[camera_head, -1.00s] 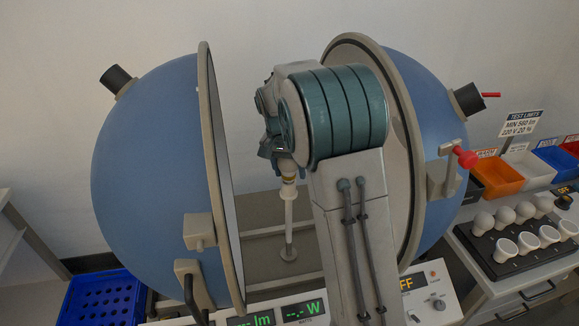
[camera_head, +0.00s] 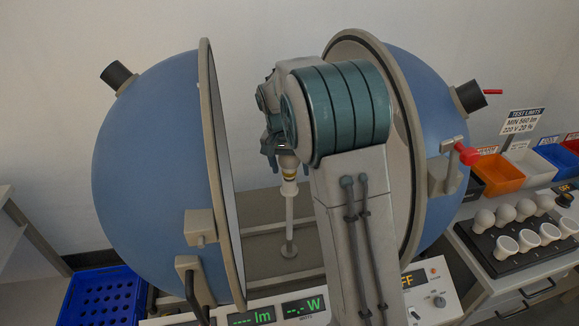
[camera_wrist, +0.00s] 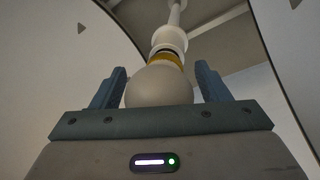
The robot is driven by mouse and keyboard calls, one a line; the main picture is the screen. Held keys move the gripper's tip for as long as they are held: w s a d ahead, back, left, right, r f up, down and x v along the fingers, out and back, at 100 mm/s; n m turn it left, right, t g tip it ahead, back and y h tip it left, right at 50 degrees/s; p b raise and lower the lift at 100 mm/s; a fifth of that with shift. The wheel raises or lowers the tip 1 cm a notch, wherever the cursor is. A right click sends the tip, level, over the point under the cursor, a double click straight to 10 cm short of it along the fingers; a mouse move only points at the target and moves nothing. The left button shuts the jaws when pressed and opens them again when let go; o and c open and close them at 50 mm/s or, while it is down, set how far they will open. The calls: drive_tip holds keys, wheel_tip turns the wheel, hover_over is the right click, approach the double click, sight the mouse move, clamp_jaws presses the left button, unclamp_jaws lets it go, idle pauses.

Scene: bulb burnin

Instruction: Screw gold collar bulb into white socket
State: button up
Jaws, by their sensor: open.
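The gold collar bulb (camera_wrist: 158,88) sits with its gold collar at the mouth of the white socket (camera_wrist: 168,38) in the wrist view. Its round globe faces my gripper (camera_wrist: 160,88), whose two fingers stand apart on either side of it with visible gaps. In the head view the bulb (camera_head: 289,167) is upright on the white socket (camera_head: 289,188), at the top of a thin white post between the sphere halves. My gripper (camera_head: 281,147) is just above the bulb and partly hidden by my arm. How deep the bulb sits in the socket cannot be told.
The blue sphere halves stand open at left (camera_head: 150,170) and right (camera_head: 440,130), close around my arm. A black tray (camera_head: 500,260) with several bulbs and coloured bins (camera_head: 498,175) are at right. A blue crate (camera_head: 100,298) is at lower left. The displays show no reading.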

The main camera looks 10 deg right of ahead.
drive_tip(key=n, duration=0.3)
drive_tip(key=n+t, duration=0.1)
drive_tip(key=n, duration=0.3)
drive_tip(key=shift+d+y+b, duration=0.1)
drive_tip(key=shift+y+b, duration=0.2)
drive_tip(key=shift+b, duration=0.05)
drive_tip(key=n, duration=0.6)
drive_tip(key=shift+t+y+p, duration=0.35)
drive_tip(key=shift+t+y, duration=0.05)
drive_tip(key=n+p, duration=0.1)
drive_tip(key=n, duration=0.2)
drive_tip(key=shift+w+r+n+y, duration=0.1)
drive_tip(key=shift+n+y, duration=0.2)
drive_tip(key=shift+n, duration=0.1)
drive_tip(key=n+p, duration=0.1)
drive_tip(key=n, duration=0.2)
drive_tip(key=shift+n+y, duration=0.3)
drive_tip(key=shift+n, duration=0.1)
